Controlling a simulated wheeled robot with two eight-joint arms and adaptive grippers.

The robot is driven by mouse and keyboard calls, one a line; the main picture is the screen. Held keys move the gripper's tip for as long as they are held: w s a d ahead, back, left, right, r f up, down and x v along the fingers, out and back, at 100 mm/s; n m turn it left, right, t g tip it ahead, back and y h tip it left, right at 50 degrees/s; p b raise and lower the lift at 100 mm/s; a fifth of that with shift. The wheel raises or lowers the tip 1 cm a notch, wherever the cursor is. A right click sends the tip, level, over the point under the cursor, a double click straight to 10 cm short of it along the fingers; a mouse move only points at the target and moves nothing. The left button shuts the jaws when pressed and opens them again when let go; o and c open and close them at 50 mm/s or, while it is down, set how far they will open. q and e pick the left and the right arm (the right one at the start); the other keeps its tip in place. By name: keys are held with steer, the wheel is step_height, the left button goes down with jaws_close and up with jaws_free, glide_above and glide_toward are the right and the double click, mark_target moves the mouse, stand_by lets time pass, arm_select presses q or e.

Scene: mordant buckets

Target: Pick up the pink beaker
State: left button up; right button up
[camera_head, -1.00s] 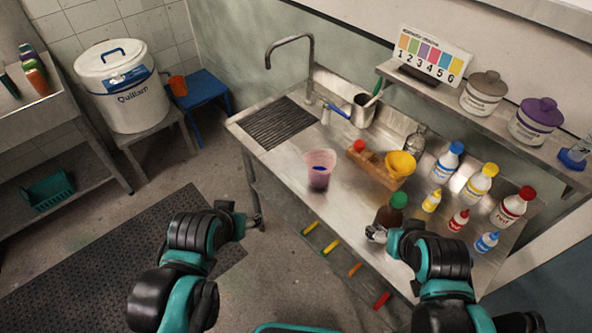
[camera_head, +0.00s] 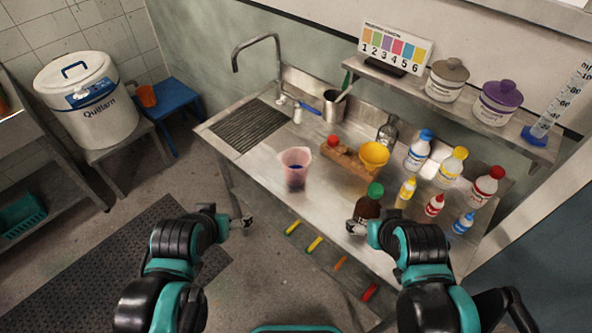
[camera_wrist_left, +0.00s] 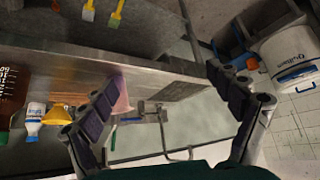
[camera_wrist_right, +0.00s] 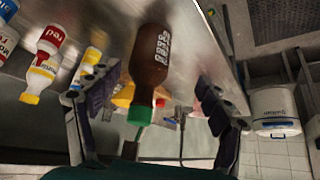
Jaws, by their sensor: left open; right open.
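The pink beaker (camera_head: 295,170) stands upright on the steel counter (camera_head: 262,166), between the drain grid and the wooden rack. It is translucent, with dark purple contents low inside. In the left wrist view the beaker (camera_wrist_left: 122,95) shows partly behind one finger. My left gripper (camera_head: 243,222) is open and empty in front of the counter, to the left of and below the beaker in the head view. In the left wrist view its fingers (camera_wrist_left: 165,88) are spread wide. My right gripper (camera_head: 352,227) is open beside the brown bottle (camera_head: 366,208); its fingers (camera_wrist_right: 150,95) are spread with the bottle visible between them.
Several squeeze bottles crowd the counter's right side. A faucet (camera_head: 262,42) rises behind the drain grid (camera_head: 250,124). The counter left of the beaker is clear.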

arm_select(q)
steer(key=w+d+m+t+h+b, duration=0.1)
steer(key=w+d+t, duration=0.2)
steer(key=w+d, duration=0.5)
steer(key=m+t+h+b, duration=0.2)
steer(key=h, duration=0.1)
glide_toward(299, 156)
steer(key=b+x, duration=0.3)
steer(key=x, duration=0.2)
steer(key=shift+w+d+f, duration=0.1)
steer(key=shift+w+f, duration=0.05)
steer(key=shift+f, duration=0.1)
arm_select(e)
step_height(299, 156, down, 6)
steer(key=shift+f, duration=0.1)
arm_select(q)
steer(key=shift+w+d, duration=0.1)
steer(key=shift+w, duration=0.25)
arm_select(e)
steer(key=shift+w, duration=0.1)
arm_select(q)
steer(key=shift+c, duration=0.4)
steer(key=shift+s, duration=0.1)
steer(key=c, duration=1.2)
